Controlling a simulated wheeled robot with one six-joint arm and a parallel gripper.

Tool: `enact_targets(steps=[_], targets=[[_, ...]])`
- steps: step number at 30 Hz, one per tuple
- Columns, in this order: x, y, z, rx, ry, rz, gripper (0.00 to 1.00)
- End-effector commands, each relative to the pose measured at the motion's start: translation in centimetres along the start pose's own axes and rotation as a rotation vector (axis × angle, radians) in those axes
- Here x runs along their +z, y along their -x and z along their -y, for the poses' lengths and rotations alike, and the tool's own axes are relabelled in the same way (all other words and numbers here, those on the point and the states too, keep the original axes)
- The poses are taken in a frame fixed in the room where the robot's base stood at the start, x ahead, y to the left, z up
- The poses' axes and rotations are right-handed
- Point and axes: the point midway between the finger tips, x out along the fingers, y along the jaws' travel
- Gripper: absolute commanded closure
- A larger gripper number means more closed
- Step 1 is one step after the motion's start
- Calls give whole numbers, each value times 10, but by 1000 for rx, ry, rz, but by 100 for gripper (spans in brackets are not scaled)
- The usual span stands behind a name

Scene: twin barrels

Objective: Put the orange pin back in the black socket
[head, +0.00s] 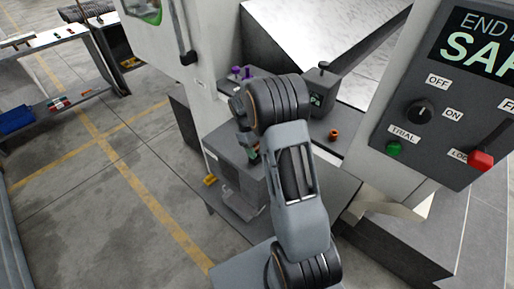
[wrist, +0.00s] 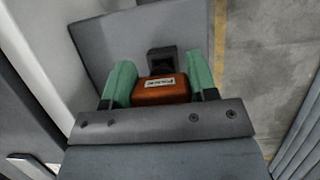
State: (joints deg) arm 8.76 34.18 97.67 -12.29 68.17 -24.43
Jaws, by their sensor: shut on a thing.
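The orange pin (wrist: 160,91) shows in the wrist view as a block with a small white label. My gripper (wrist: 161,86) has its green fingers shut on the pin's two sides. The black socket (wrist: 162,56) is a square black piece on a grey surface, just beyond the pin in the picture. The pin's far end is hidden, so I cannot tell whether it touches the socket. In the head view my gripper (head: 253,155) is by the grey box (head: 228,162), largely hidden by my arm, and the pin is not clearly visible.
A small orange ring-like part (head: 334,133) lies on the bench right of my arm. Purple knobs (head: 241,73) and a dark lever box (head: 320,88) stand behind. A control panel (head: 440,95) rises at the right. The floor at left is open.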

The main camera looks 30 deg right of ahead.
Motion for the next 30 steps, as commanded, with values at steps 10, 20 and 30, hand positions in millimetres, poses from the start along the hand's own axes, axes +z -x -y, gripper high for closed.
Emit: enact_targets(steps=[10,20,30], targets=[[-4,-9,0,0,0,1,79],[-7,-16,0,0,0,1,79],[-9,-22,0,0,0,0,44]])
